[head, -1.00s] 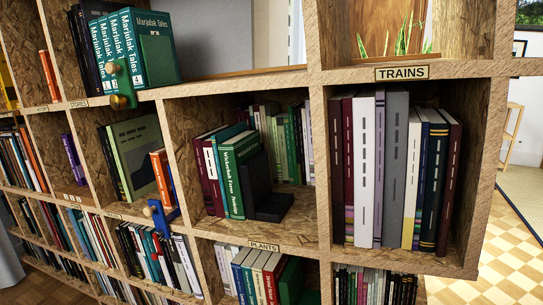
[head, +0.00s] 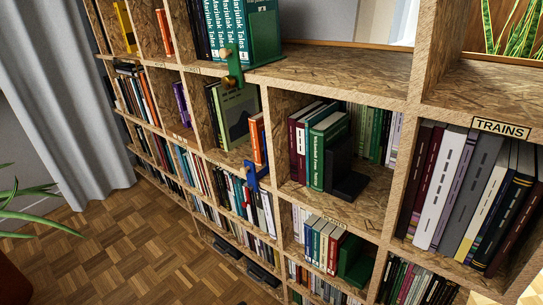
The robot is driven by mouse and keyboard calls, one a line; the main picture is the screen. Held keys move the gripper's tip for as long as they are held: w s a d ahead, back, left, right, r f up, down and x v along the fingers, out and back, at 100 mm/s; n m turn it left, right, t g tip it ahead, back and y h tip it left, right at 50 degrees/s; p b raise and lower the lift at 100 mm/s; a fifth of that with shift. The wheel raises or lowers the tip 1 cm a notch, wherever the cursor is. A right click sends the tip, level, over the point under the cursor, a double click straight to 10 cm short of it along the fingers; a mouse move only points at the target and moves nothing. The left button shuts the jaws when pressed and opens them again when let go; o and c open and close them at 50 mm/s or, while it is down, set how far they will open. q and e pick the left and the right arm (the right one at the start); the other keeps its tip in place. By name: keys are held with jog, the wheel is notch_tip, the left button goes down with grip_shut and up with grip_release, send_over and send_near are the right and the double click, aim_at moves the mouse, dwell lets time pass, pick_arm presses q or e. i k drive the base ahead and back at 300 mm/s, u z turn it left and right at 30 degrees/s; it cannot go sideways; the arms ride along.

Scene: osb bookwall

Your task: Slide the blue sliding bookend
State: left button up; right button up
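The blue sliding bookend (head: 251,178) sits at the front edge of a middle shelf, in the compartment left of the one with the black bookend. The rest of the bookend's upright is mostly hidden by the orange book and the compartment's divider. Neither of my grippers is in view.
A green bookend with knobs (head: 233,68) juts from the shelf edge above. A black bookend (head: 345,175) stands in the compartment to the right. Open parquet floor (head: 110,240) lies at lower left, with a grey curtain (head: 65,100) and plant leaves (head: 25,195) there.

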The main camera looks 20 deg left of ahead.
aim_at(249, 170)
jog(key=k, duration=0.5)
jog(key=u, duration=1.15)
jog(key=i, duration=0.95)
jog(key=z, duration=1.75)
